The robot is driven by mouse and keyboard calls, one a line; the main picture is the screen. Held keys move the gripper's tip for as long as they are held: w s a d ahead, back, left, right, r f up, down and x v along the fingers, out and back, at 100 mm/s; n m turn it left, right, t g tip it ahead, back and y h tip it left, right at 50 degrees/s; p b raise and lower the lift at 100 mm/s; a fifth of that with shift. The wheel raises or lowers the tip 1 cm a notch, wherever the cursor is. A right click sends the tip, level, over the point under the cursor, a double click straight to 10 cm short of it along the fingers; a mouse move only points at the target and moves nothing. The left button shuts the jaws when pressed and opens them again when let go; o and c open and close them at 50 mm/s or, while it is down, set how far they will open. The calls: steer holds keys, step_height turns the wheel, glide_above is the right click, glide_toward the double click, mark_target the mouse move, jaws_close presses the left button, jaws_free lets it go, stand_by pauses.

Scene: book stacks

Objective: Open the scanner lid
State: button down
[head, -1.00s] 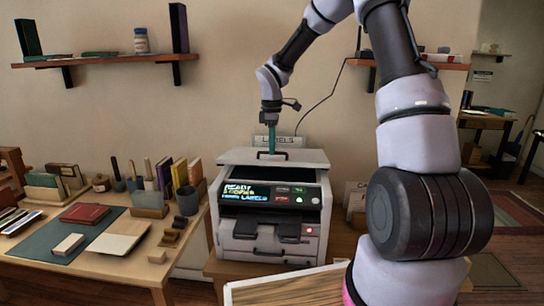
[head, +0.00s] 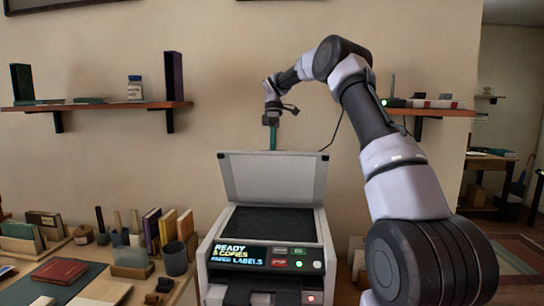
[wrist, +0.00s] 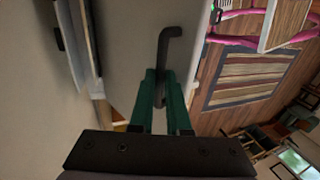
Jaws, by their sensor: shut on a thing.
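The scanner (head: 212,258) stands in the middle of the head view, with a lit panel reading "READY" on its front. Its grey lid (head: 275,180) is raised and stands nearly upright at the back, exposing the dark scanning bed (head: 270,222). My gripper (head: 272,146) is at the lid's top edge, with its green fingers partly behind the lid. In the wrist view my gripper (wrist: 164,92) is shut on the black bar handle (wrist: 164,60) of the lid (wrist: 130,50). The fingertips' exact contact is partly hidden.
A desk with a red book (head: 60,271), a grey cup (head: 175,258) and upright books lies to the left. Wall shelves (head: 95,106) hang at left and right. The wall is close behind the lid. A striped rug (wrist: 245,75) shows in the wrist view.

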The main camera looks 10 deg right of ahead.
steer(key=shift+w+d, duration=0.3)
steer(key=shift+w, duration=0.35)
steer(key=shift+w+d, duration=0.25)
steer(key=shift+w, duration=0.35)
steer(key=shift+w+d, duration=0.3)
steer(key=shift+w, duration=0.35)
steer(key=shift+r, duration=0.1)
steer(key=c, duration=0.9)
jaws_free()
steer(key=shift+w, duration=0.2)
steer(key=shift+s+a+r, duration=0.1)
steer(key=shift+s, duration=0.1)
